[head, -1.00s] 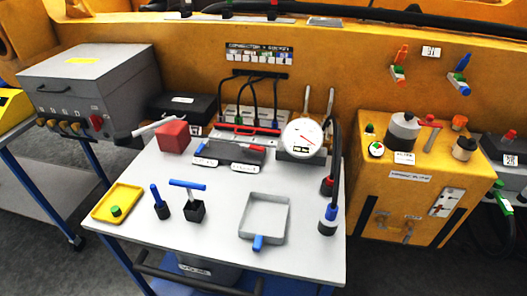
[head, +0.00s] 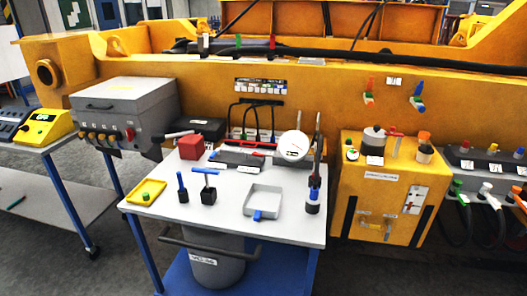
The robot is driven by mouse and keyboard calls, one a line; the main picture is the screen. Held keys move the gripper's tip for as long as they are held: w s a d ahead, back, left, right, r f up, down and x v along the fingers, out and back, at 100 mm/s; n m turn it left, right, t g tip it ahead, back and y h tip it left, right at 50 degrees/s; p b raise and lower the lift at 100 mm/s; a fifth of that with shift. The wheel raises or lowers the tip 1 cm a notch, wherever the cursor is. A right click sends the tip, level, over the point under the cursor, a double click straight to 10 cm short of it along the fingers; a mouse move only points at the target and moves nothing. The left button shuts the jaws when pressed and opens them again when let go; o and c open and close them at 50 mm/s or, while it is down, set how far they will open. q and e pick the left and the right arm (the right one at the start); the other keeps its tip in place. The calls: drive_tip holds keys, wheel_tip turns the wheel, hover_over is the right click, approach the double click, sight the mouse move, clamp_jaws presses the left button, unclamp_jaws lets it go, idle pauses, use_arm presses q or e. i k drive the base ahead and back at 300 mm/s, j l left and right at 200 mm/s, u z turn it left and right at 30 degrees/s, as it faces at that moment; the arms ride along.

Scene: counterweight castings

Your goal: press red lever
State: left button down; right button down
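Another small red handle (head: 396,143) stands on top of the yellow cabinet below. Neither of my grippers is in view, and nothing is seen touching the levers.
A white-topped cart (head: 225,225) with tools, a red block (head: 191,147) and a round gauge (head: 293,146) stands before the wall. The yellow cabinet (head: 375,210) stands under the levers. A grey box (head: 125,108) is at left. Grey floor shows at lower right.

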sight(261, 156)
drive_tip(key=u, duration=2.6)
drive_tip(key=k+l, duration=0.2)
drive_tip(key=l, duration=0.3)
drive_tip(key=k+l, duration=0.2)
drive_tip(key=l, duration=0.3)
drive_tip(key=k+l, duration=0.2)
drive_tip(key=l, duration=0.3)
drive_tip(key=k+l, duration=0.15)
drive_tip(key=l, duration=0.3)
drive_tip(key=k+l, duration=0.2)
drive_tip(key=l, duration=0.3)
drive_tip(key=k+l, duration=0.2)
drive_tip(key=l, duration=0.3)
drive_tip(key=k+l, duration=0.2)
drive_tip(key=l, duration=0.3)
drive_tip(key=k+l, duration=0.2)
drive_tip(key=l, duration=0.3)
